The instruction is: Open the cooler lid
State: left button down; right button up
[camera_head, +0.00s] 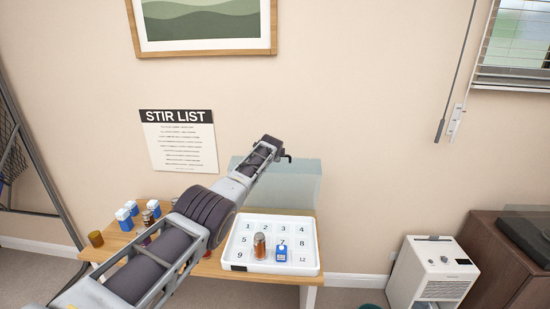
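A pale blue-green translucent box (300,190), which looks like the cooler, stands at the back of the wooden table against the wall. My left arm crosses in front of it and hides much of its left side. A separate lid cannot be made out clearly. My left gripper (284,155) is at the upper edge of the box, near its middle. Its fingers are small and dark, and I cannot tell whether they touch the box or are open or shut. My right gripper is not in view.
A white numbered tray (306,229) sits on the table (213,266), holding a brown bottle (260,246) and a blue-and-white carton (281,253). More cartons (124,219) and an amber cup (96,239) stand at left. A white appliance (433,272) stands on the floor at right.

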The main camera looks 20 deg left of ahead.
pick_arm(q)
jog(key=shift+w, duration=0.2)
jog(key=shift+r, duration=0.1)
jog(key=c, duration=1.5)
grip_release()
jog(key=shift+s, duration=0.1)
jog(key=shift+s+r, duration=0.25)
